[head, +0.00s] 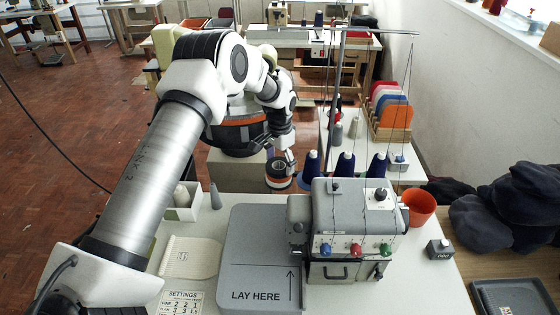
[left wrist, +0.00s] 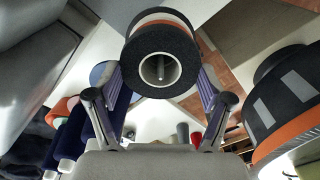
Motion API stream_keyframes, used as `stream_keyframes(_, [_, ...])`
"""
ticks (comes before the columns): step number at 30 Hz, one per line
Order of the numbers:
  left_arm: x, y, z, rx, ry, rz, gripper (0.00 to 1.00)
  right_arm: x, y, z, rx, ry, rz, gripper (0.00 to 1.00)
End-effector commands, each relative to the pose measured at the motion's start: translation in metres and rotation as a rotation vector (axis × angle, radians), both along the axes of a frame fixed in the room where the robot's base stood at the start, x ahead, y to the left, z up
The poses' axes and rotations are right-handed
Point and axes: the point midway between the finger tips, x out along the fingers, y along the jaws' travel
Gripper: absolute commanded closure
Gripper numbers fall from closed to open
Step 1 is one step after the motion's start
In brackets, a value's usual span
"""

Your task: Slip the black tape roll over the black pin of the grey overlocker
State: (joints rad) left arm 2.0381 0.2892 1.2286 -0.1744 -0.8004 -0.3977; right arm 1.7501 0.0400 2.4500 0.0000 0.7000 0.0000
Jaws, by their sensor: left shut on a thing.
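The black tape roll (head: 278,174) has an orange band and a pale core. My left gripper (head: 288,160) is shut on it and holds it behind the table, left of the blue thread cones. In the left wrist view the roll (left wrist: 160,30) sits between the two fingers, its hole facing the camera. A thin grey shape shows inside the hole; I cannot tell what it is. The grey overlocker (head: 345,210) stands on the table, to the right of and nearer than the roll. I cannot make out its black pin with certainty. My right gripper is not in view.
Blue thread cones (head: 345,164) stand behind the overlocker, under a thread stand (head: 338,80) with a pole and hanging threads. A grey plate marked LAY HERE (head: 255,270) lies left of the overlocker. An orange cup (head: 419,207) stands at its right. A white box (head: 182,212) is at the left.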

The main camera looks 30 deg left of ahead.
Motion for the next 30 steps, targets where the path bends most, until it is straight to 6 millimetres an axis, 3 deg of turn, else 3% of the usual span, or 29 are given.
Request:
stream_keyframes(1, [0.000, 0.000, 0.000, 0.000, 0.000, 0.000, 0.10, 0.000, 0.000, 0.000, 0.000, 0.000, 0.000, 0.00])
stream_keyframes(2, [0.000, 0.000, 0.000, 0.000, 0.000, 0.000, 0.00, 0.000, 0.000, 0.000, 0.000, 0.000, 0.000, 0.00])
stream_keyframes(14, [0.000, 0.000, 0.004, 0.000, -0.001, 0.000, 0.00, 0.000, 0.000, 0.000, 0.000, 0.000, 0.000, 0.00])
stream_keyframes(17, [0.001, 0.000, 0.016, 0.000, -0.002, -0.001, 0.00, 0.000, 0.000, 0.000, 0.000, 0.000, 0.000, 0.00])
stream_keyframes(27, [0.001, 0.000, 0.098, 0.000, -0.003, 0.000, 0.00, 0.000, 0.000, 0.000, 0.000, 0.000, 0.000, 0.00])
stream_keyframes(30, [0.001, 0.000, 0.113, 0.001, -0.001, 0.000, 0.00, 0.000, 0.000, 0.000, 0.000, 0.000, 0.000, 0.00])
